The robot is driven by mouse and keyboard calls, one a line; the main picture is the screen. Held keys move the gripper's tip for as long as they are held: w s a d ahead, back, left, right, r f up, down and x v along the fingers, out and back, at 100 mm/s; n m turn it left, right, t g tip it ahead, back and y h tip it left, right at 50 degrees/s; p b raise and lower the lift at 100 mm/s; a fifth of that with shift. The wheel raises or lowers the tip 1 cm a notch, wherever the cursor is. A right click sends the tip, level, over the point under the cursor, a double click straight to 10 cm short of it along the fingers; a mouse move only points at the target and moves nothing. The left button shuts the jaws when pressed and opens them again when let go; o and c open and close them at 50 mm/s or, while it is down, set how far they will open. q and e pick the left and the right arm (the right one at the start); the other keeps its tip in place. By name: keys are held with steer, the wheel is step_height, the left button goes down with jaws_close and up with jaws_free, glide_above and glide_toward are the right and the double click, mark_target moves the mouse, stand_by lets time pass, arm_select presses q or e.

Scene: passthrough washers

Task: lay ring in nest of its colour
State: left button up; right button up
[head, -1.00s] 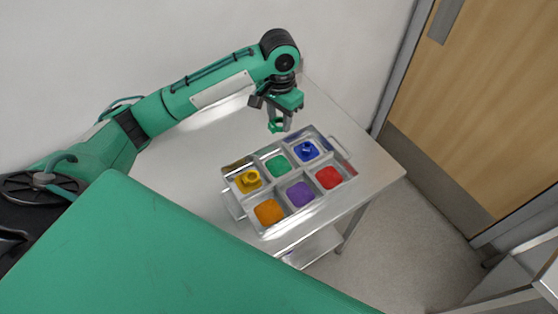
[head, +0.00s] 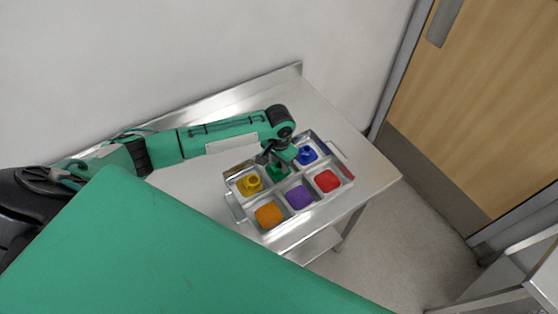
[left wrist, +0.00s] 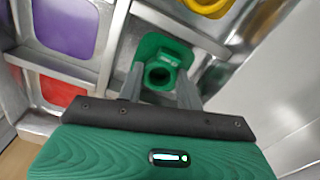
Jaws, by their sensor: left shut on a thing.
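My left gripper (head: 274,161) is down over the green nest (head: 277,174) of the metal tray, in the middle of its back row. In the left wrist view its two fingers are on either side of a green ring (left wrist: 160,74), which lies over the green pad (left wrist: 152,42). Whether the ring touches the pad is hard to tell. A yellow ring (head: 252,182) sits in the yellow nest and a blue ring (head: 307,154) in the blue nest. My right gripper is not in view.
The tray's front row has bare orange (head: 269,215), purple (head: 299,197) and red (head: 327,181) nests. Metal walls part the nests. The tray stands on a steel table (head: 366,165) against a wall; the table is clear to the tray's right.

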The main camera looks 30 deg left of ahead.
arm_select(q)
steer(key=shift+f, duration=0.15)
steer(key=o, duration=1)
steer(key=shift+c, duration=0.2)
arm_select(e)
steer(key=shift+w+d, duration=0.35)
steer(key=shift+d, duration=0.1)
arm_select(q)
step_height(320, 180, up, 12)
steer(key=b, duration=0.2)
steer(key=shift+b, duration=0.3)
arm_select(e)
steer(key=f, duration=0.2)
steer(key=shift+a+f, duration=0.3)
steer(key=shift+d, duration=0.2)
